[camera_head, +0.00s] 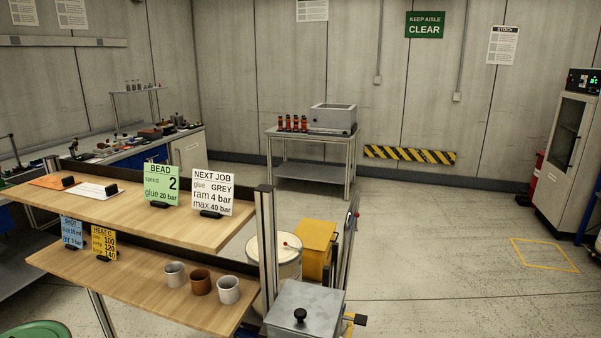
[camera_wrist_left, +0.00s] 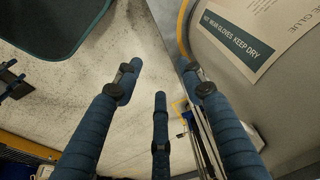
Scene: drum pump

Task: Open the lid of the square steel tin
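A square grey steel box (camera_head: 318,302) with a flat lid and a black knob (camera_head: 300,315) is at the bottom centre of the head view, cut off by the lower edge. It looks like the steel tin, and its lid looks shut. A dark handle (camera_head: 360,320) sticks out at its right. My left gripper (camera_wrist_left: 160,82) shows only in the left wrist view. Its blue fingers are spread apart with nothing between them. I cannot clearly make out the tin in the left wrist view. My right gripper is in neither view.
A two-level wooden shelf (camera_head: 130,213) with cards and three cups stands left of the tin. A pale drum (camera_head: 262,249) and a yellow box (camera_head: 317,240) are behind it. A labelled drum (camera_wrist_left: 270,75) is close on the right in the wrist view. Floor on the right is mostly clear.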

